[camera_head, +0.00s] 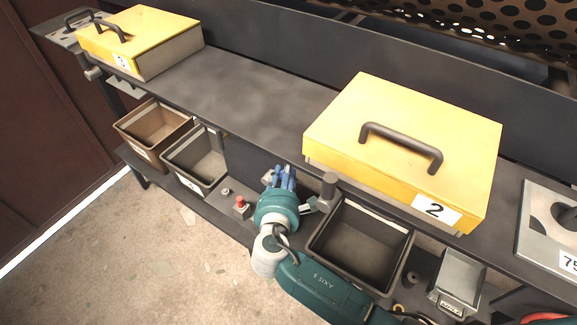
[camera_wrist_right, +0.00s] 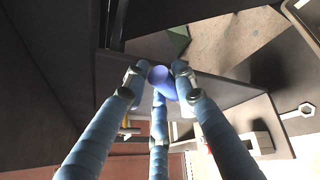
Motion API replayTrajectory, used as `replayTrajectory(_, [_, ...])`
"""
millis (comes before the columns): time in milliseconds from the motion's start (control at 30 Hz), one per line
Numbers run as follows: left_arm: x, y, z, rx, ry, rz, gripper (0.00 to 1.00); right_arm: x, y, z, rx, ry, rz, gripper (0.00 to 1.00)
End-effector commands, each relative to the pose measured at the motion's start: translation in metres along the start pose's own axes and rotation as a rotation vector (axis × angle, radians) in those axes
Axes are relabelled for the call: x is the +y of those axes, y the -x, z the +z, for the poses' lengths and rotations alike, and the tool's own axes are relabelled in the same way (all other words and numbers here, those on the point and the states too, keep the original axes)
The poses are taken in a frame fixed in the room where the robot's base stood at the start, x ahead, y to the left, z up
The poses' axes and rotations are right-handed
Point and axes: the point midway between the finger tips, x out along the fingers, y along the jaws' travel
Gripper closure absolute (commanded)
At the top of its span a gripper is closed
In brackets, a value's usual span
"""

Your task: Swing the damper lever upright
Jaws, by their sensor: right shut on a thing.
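My right gripper (camera_head: 281,175) reaches under the front edge of the long dark shelf, its blue fingers partly hidden by my wrist. In the right wrist view, its three blue fingers (camera_wrist_right: 161,72) close around a rounded blue-violet knob (camera_wrist_right: 162,80), which looks like the damper lever's grip. The lever's arm and pivot are hidden behind the fingers and knob, so I cannot tell its angle. My left gripper is not in view.
Two yellow-lidded boxes (camera_head: 350,105) (camera_head: 142,28) stand on the shelf (camera_head: 235,88). Below are a brown bin (camera_head: 140,150), a grey bin (camera_head: 168,160) and a dark open bin (camera_head: 400,255) right of my wrist. A red button (camera_head: 240,203) sits left of it.

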Motion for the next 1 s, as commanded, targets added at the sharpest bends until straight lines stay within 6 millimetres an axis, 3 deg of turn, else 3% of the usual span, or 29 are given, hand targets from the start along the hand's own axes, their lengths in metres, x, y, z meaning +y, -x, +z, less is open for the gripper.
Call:
replayTrajectory(300, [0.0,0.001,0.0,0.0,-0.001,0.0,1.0,-0.004,-0.001,-0.001,0.001,0.013,-0.011,1.0])
replayTrajectory(333, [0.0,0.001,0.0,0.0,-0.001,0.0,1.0,-0.005,-0.001,-0.001,0.001,0.013,-0.012,0.72])
replayTrajectory(433, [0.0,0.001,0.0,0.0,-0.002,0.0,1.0,-0.004,-0.001,-0.001,0.001,0.012,-0.011,0.53])
replayTrajectory(767, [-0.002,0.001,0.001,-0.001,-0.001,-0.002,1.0,-0.001,0.002,-0.001,0.001,0.008,-0.005,0.53])
replayTrajectory(1000, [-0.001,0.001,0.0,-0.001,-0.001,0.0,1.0,-0.002,0.038,-0.002,0.005,0.005,-0.006,0.53])
